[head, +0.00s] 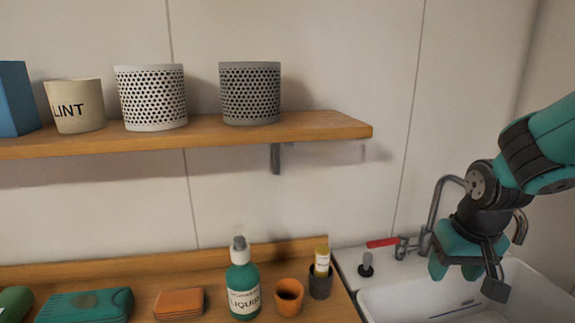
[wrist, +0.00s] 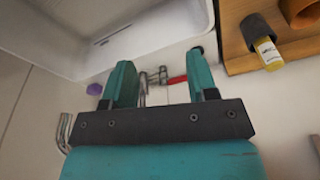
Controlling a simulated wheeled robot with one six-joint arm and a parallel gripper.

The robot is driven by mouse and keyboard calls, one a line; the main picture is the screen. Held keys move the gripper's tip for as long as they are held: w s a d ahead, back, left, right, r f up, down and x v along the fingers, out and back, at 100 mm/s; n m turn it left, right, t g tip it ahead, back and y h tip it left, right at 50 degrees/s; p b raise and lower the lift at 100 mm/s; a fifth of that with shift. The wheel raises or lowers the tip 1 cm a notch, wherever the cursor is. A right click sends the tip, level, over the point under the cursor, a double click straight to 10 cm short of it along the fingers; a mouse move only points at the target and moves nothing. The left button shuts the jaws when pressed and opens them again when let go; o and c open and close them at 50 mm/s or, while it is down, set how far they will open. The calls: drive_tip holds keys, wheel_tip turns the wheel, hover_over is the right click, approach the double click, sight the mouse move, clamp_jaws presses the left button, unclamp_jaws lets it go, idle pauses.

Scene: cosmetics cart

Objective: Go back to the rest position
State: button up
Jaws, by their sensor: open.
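My gripper (head: 467,269) hangs over the white sink at the right of the head view, its fingers pointing down. In the wrist view my gripper (wrist: 162,82) shows two teal fingers set wide apart with nothing between them. It is open and empty. The metal faucet (head: 440,205) stands just behind it, and part of the faucet is hidden by my arm. The task names no object.
A wooden counter (head: 342,300) left of the sink (head: 400,304) holds a green liquid bottle (head: 243,287), an orange cup (head: 289,297), and a dark cup (head: 320,284) with a yellow tube. A shelf (head: 320,125) above holds several containers. A red handle (head: 382,242) is by the faucet.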

drive_tip(key=s, duration=0.6)
drive_tip(key=s+a+r+n+g+y, duration=0.1)
drive_tip(key=s+a+r+n+y, duration=0.1)
drive_tip(key=s+a, duration=0.3)
drive_tip(key=s+a+r+n+y, duration=0.2)
drive_tip(key=s+a+r+n, duration=0.2)
drive_tip(key=a, duration=0.4)
drive_tip(key=shift+s+r+n+g, duration=0.35)
drive_tip(key=shift+s+n, duration=0.25)
drive_tip(key=shift+s, duration=0.25)
